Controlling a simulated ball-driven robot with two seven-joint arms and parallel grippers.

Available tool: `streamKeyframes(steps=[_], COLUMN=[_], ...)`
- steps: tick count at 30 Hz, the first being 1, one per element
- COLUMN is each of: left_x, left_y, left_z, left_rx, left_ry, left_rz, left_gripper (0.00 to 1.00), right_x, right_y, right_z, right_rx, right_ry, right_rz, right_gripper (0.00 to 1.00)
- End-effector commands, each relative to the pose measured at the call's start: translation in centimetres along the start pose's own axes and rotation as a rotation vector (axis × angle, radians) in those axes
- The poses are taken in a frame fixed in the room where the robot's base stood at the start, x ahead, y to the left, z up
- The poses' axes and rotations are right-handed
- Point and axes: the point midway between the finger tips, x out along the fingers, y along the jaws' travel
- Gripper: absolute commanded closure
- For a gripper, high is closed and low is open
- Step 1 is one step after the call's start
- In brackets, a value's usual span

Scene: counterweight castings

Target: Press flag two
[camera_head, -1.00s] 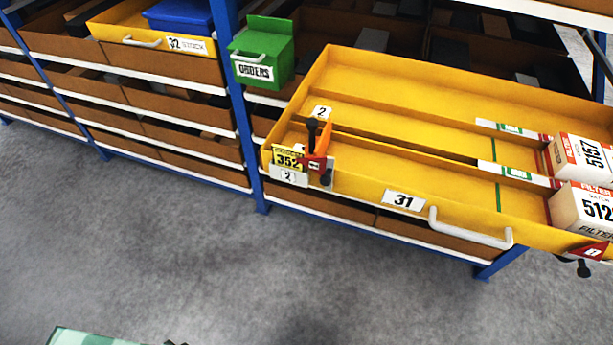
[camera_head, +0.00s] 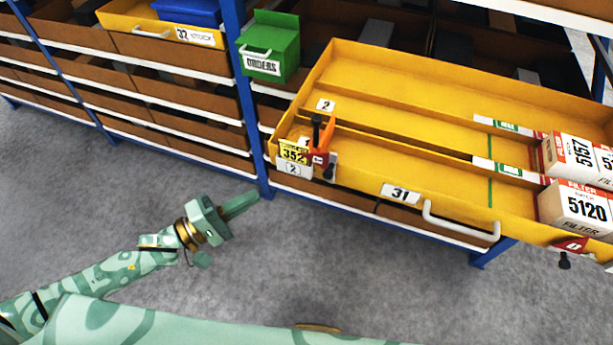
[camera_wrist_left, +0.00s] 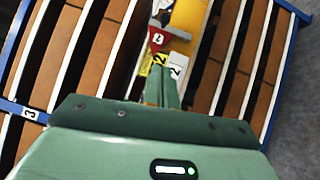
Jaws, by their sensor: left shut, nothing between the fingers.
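A red flag (camera_head: 320,159) with a small white mark sits at the front left corner of the yellow drawer, by an orange piece with black knobs. A white label reading 2 (camera_head: 293,169) and a yellow 352 tag (camera_head: 293,152) are beside it. In the left wrist view the red flag (camera_wrist_left: 157,38) is beyond my fingers, near the label 2 (camera_wrist_left: 177,71). My left gripper (camera_head: 256,196) is shut and empty, left of and below the flag, apart from it. It also shows in the wrist view (camera_wrist_left: 164,84). My right gripper is not in view.
The yellow drawer (camera_head: 455,213) juts out of the blue rack and has a white handle (camera_head: 460,226). Filter boxes (camera_head: 580,208) stand at its right end, with another red flag (camera_head: 570,245) below. A green orders box (camera_head: 268,42) hangs on the post. Grey floor is clear in front.

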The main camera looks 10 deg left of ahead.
Motion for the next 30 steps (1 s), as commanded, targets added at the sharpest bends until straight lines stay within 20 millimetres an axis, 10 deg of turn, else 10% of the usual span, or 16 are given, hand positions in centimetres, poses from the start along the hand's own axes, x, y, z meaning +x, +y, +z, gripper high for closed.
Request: streamKeyframes(steps=[14, 30], left_x=[0.6, 10.7], left_y=[0.0, 0.0], left_z=[-0.1, 0.5], left_rx=[-0.017, -0.019], left_ry=[0.003, 0.002], left_rz=[-0.001, -0.001], left_gripper=[1.00, 1.00], right_x=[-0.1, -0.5], right_y=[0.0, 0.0], right_z=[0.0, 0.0], right_rx=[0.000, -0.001], right_ry=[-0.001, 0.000], right_rz=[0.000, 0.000], right_gripper=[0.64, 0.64])
